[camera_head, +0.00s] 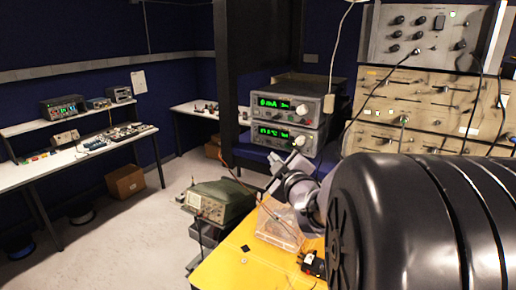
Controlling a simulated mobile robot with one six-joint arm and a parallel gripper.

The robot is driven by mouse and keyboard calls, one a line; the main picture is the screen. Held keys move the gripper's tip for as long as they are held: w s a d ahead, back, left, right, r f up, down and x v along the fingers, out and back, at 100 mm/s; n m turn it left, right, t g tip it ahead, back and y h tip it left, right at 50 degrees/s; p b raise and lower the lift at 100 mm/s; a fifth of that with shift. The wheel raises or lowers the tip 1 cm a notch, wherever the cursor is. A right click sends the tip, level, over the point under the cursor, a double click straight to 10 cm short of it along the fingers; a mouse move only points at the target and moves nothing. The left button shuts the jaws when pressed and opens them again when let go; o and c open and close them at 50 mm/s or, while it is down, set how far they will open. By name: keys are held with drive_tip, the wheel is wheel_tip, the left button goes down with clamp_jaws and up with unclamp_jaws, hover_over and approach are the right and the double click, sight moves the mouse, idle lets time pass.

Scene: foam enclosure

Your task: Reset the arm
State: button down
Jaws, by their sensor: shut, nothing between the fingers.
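My arm comes in from the right, its large black rounded housing filling the lower right of the head view. Beyond it, a grey wrist with a round joint shows over the yellow table (225,270). My gripper (279,175) seems to be the small grey end at the wrist's upper left. It is shut and holds nothing that I can see. The fingers are small in the view, and the housing hides part of the arm.
A clear plastic box (277,232) and a small black-and-red item (312,263) lie on the yellow table below the wrist. A green-grey oscilloscope (218,200) stands to the left. Stacked meters (287,136) and a rack panel (425,108) stand behind.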

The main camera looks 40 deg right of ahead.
idle(0.4)
drive_tip(key=s+a+f+m+g+y+b, duration=0.1)
drive_tip(key=s+a+f+m+b, duration=0.1)
drive_tip(key=a+f+b, duration=0.45)
drive_tip(key=s+a+f+m+g+b, duration=0.2)
drive_tip(key=a+f+b, duration=0.1)
drive_tip(key=f+b, duration=0.55)
drive_tip(key=s+a+f+m+g+y+b, duration=0.1)
drive_tip(key=s+a+f+m+b, duration=0.1)
drive_tip(key=a+f+b, duration=0.5)
drive_tip(key=s+a+f+m+g+y+b, duration=0.2)
drive_tip(key=s+a+f+b, duration=0.4)
drive_tip(key=f, duration=0.6)
drive_tip(key=s+a+f+m+g+y+b, duration=0.1)
drive_tip(key=s+a+f+g+y+b, duration=0.3)
drive_tip(key=s+a+f+b, duration=0.3)
drive_tip(key=s+a+f, duration=0.4)
drive_tip(key=f, duration=0.1)
drive_tip(key=shift+m, duration=0.4)
drive_tip(key=shift+d, duration=0.2)
